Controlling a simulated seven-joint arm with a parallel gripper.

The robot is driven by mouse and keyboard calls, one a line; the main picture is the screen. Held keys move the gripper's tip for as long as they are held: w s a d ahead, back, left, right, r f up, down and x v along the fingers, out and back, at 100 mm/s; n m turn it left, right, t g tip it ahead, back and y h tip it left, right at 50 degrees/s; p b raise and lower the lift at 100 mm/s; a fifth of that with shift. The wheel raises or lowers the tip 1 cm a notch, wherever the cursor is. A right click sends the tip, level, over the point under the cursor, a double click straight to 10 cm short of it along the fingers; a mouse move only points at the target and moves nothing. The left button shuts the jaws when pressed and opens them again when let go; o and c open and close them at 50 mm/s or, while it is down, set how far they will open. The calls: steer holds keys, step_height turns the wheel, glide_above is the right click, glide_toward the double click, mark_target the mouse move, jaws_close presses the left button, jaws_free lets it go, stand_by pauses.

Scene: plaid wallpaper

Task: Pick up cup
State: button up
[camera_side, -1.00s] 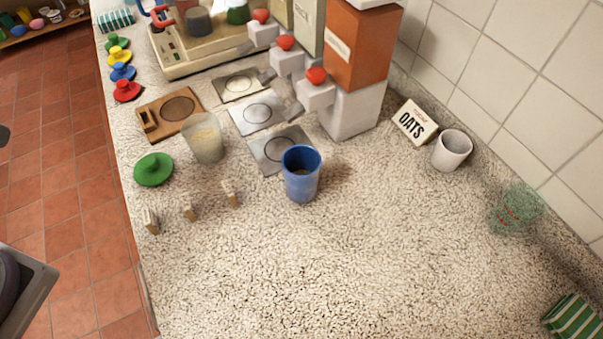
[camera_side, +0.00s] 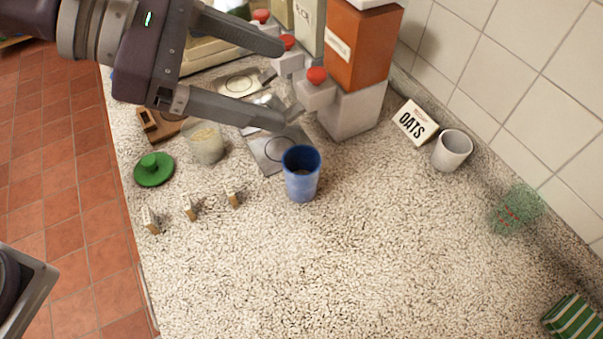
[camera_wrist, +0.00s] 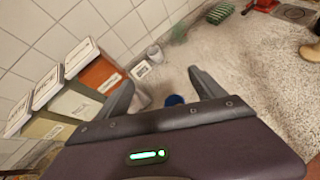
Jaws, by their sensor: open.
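A blue cup (camera_side: 301,175) stands upright on the speckled counter, just in front of a grey square plate. In the wrist view its dark blue top (camera_wrist: 174,100) shows low between my fingers, partly hidden by the gripper body. A white cup (camera_side: 452,150) stands by the tiled wall, right of the blue one, and also shows in the wrist view (camera_wrist: 155,54). A clear glass (camera_side: 205,143) stands to the left. My gripper (camera_side: 283,85) is open and empty, its fingers pointing right, above and behind the blue cup, apart from it.
An orange-and-white dispenser (camera_side: 356,50) with red knobs stands behind the blue cup. An OATS box (camera_side: 415,122) leans near the white cup. A green lid (camera_side: 153,169) and small wooden clips (camera_side: 189,207) lie left. The front counter is clear.

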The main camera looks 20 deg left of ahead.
mark_target(285, 179)
steer(key=f+n, duration=0.1)
steer(key=f, duration=0.6)
steer(key=f+n+h, duration=0.1)
steer(key=f, duration=0.6)
steer(key=w+f+n, duration=0.1)
steer(key=f, duration=0.6)
steer(key=shift+w+d+t, duration=0.1)
steer(key=shift+d+t, duration=0.1)
steer(key=shift+t, duration=0.1)
steer(key=x, duration=0.6)
steer(key=shift+w+d+r, duration=0.25)
steer(key=shift+w+d, duration=0.05)
steer(key=shift+w, duration=0.3)
steer(key=c, duration=1.4)
steer(key=shift+h, duration=0.3)
steer(key=shift+c, duration=0.8)
steer(key=shift+r, duration=0.15)
